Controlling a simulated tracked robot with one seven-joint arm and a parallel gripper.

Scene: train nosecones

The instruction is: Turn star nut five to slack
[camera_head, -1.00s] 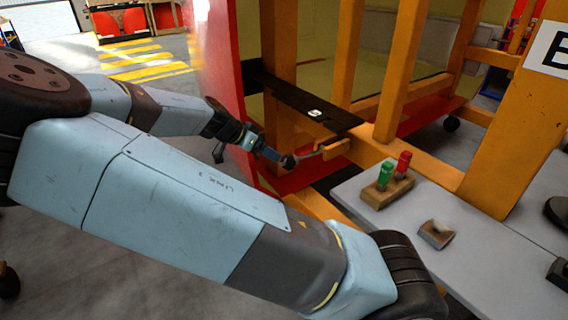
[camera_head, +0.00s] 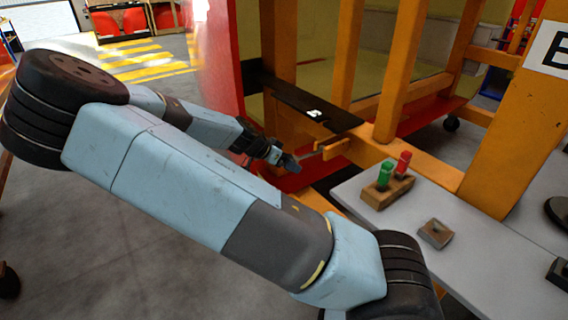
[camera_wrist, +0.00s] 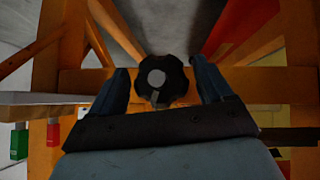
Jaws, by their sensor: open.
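In the wrist view a black star nut (camera_wrist: 160,81) with a lobed rim and a grey round centre sits in front of an orange beam. My gripper (camera_wrist: 160,78) is open, with one blue finger on each side of the nut. I cannot tell whether either finger touches it. In the head view my gripper (camera_head: 292,164) is at the orange frame, close to a small orange bracket (camera_head: 335,149). The nut cannot be made out there. No number shows on the nut.
A grey table (camera_head: 475,240) holds a wooden block (camera_head: 388,192) with a green and a red peg, and a small square tray (camera_head: 436,233). A black plate (camera_head: 300,105) with a white tag lies on the frame above my gripper. Orange posts stand close behind.

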